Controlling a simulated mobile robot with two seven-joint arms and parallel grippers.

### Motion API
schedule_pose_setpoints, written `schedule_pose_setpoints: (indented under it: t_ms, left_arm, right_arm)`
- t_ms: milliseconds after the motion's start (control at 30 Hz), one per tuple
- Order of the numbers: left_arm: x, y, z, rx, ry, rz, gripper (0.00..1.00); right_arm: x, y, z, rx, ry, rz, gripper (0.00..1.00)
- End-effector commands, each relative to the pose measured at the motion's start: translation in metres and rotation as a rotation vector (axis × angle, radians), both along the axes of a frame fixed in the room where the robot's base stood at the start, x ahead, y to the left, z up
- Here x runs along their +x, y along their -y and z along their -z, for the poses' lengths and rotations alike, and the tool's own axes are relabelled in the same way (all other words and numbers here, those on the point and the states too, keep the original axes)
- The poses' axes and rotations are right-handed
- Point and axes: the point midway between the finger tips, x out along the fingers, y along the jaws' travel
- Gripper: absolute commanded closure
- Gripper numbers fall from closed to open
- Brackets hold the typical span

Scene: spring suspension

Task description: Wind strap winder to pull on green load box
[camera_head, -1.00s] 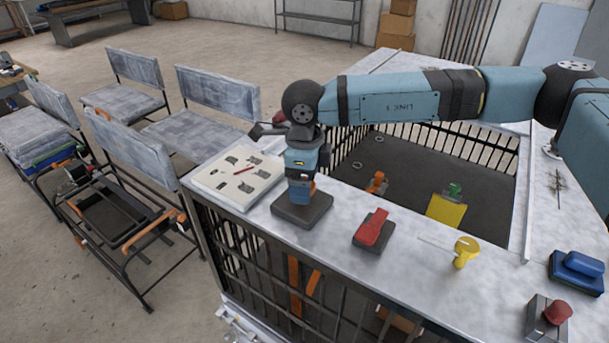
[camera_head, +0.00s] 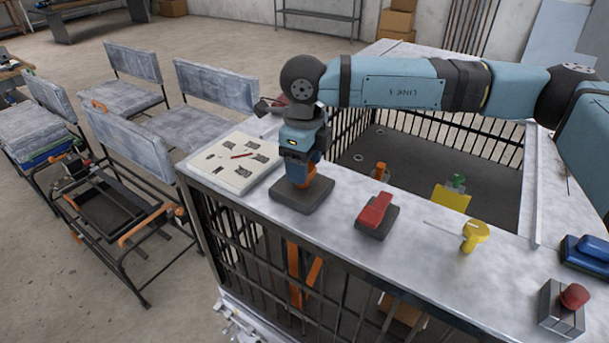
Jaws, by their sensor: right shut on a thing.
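My right arm reaches in from the right, and its gripper (camera_head: 300,160) points down, shut on the upright orange part (camera_head: 308,174) of a device on a dark square base (camera_head: 302,196). This device may be the strap winder; the jaws hide most of its top. A small green piece (camera_head: 457,180) shows above a yellow panel (camera_head: 451,198) inside the barred well. I cannot tell whether it is the green load box. No strap can be made out at the gripper. My left gripper is not in view.
On the bench top (camera_head: 340,240) stand a red block on a dark base (camera_head: 374,214), a yellow knob (camera_head: 474,235), a red button box (camera_head: 570,305) and a blue block (camera_head: 590,250). A white board (camera_head: 233,163) lies left of the gripper. Chairs (camera_head: 130,145) stand farther left.

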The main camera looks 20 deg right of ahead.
Motion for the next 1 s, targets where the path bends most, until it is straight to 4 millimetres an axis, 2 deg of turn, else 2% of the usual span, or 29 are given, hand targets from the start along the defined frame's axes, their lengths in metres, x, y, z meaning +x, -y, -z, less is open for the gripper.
schedule_pose_setpoints:
  t_ms: [33, 200, 633, 667, 700, 767, 1000]
  left_arm:
    - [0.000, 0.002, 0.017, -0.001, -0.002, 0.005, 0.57]
    - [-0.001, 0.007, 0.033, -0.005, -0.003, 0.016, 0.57]
    - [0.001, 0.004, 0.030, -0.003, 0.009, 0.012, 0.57]
    - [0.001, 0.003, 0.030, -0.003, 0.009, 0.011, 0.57]
    - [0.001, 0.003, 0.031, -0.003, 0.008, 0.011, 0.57]
    - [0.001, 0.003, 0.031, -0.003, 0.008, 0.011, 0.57]
    - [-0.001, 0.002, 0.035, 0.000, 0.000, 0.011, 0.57]
  right_arm:
    - [0.001, 0.000, 0.009, 0.004, 0.003, 0.046, 0.68]
    - [0.000, -0.001, 0.005, 0.003, 0.003, 0.182, 0.68]
    - [0.000, -0.001, -0.001, 0.001, 0.002, 0.235, 0.68]
    - [0.000, -0.001, -0.001, 0.001, 0.002, 0.235, 0.39]
    - [0.000, -0.001, -0.001, 0.001, 0.002, 0.235, 0.30]
    - [0.000, -0.001, -0.001, 0.001, 0.002, 0.234, 0.19]
    - [0.000, -0.001, -0.001, 0.001, 0.001, 0.233, 0.19]
